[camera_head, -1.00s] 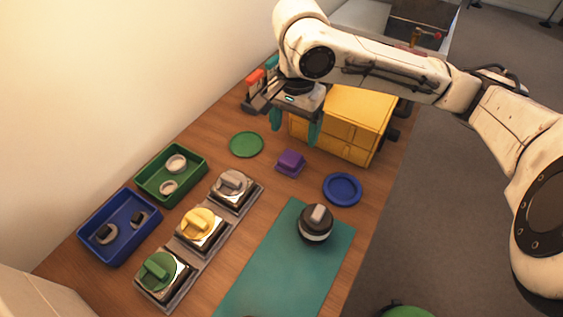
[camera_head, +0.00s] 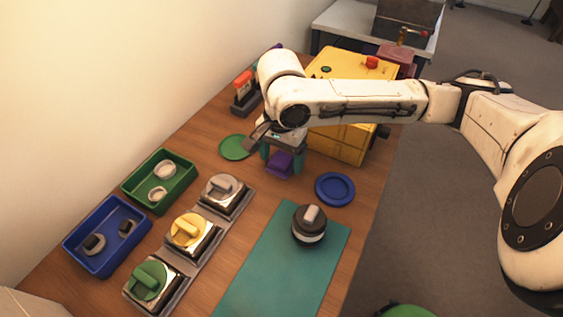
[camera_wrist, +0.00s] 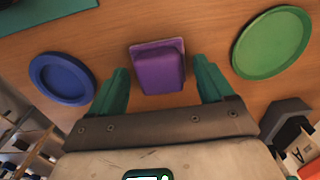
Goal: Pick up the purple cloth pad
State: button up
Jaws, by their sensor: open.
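The purple cloth pad (camera_head: 280,163) lies on the wooden table, between the green round dish and the blue round dish. In the wrist view the pad (camera_wrist: 158,68) is a purple block on a wider, thin purple base. My gripper (camera_head: 283,162) is above it, pointing down, with teal fingers. In the wrist view the fingers (camera_wrist: 163,85) are spread apart, one on each side of the pad, with a gap to it on both sides. Nothing is held. I cannot tell the exact height of the fingertips over the table.
A green dish (camera_head: 234,147) and a blue dish (camera_head: 335,189) flank the pad. A yellow drawer box (camera_head: 340,142) stands close behind. A teal mat (camera_head: 262,280) carries a dark lens part (camera_head: 309,226). Green (camera_head: 133,186) and blue (camera_head: 73,240) trays stand at left.

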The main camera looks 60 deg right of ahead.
aim_at(281, 158)
jog(key=c, duration=0.9)
jog(key=shift+r, duration=0.45)
notch_tip(281, 158, up, 2)
jog(key=shift+r+p, duration=0.2)
jog(key=shift+p, duration=0.15)
jog(key=s+a+r+p, duration=0.5)
jog(key=s+r+p, duration=0.4)
jog(key=p, duration=1)
jog(key=shift+s+a+r, duration=0.15)
jog(key=shift+s+r, duration=0.25)
jog(key=shift+s, duration=1.6)
